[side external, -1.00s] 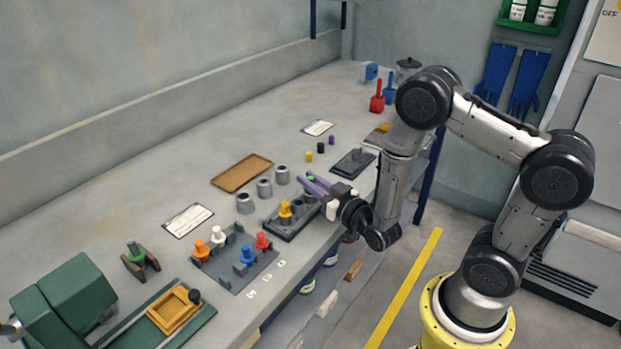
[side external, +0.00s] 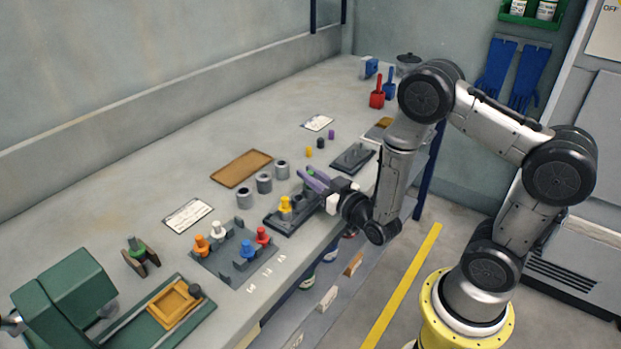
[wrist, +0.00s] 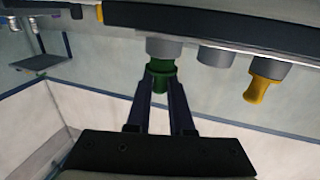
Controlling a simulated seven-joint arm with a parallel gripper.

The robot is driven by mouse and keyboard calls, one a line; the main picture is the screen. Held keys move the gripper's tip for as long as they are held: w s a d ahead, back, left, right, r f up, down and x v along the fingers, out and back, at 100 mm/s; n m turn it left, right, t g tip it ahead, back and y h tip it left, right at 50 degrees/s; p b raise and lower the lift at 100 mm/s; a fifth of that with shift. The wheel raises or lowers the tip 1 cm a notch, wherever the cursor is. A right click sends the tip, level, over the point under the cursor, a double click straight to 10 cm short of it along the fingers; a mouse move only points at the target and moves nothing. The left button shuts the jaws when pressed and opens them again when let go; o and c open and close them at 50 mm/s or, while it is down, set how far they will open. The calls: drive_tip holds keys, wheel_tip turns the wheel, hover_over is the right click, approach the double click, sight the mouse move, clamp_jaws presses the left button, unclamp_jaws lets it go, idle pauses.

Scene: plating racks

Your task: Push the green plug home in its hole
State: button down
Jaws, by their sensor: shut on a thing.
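The green plug (wrist: 161,68) is between my fingertips in the wrist view, its end at a grey collar (wrist: 164,48) of the dark rack. I cannot tell how deep it sits. My gripper (wrist: 161,84) is shut on it; in the side view the gripper (side external: 314,181) is over the right end of the rack (side external: 272,222) and its fingers largely hide the plug. A yellow plug (side external: 285,204) stands in the same rack, to the left of my gripper; it also shows in the wrist view (wrist: 259,90).
A grey rack (side external: 232,270) with orange, white, blue and red plugs lies to the left. Three loose grey collars (side external: 264,183) stand behind. A brown tray (side external: 241,168) lies further back. A dark plate (side external: 352,158) lies to the right.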

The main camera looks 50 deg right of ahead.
drive_tip(key=shift+r, duration=0.7)
drive_tip(key=shift+f, duration=1.3)
idle(1.0)
drive_tip(key=c, duration=0.7)
unclamp_jaws()
drive_tip(key=v, duration=0.7)
drive_tip(key=shift+s, duration=0.2)
drive_tip(key=shift+c, duration=0.4)
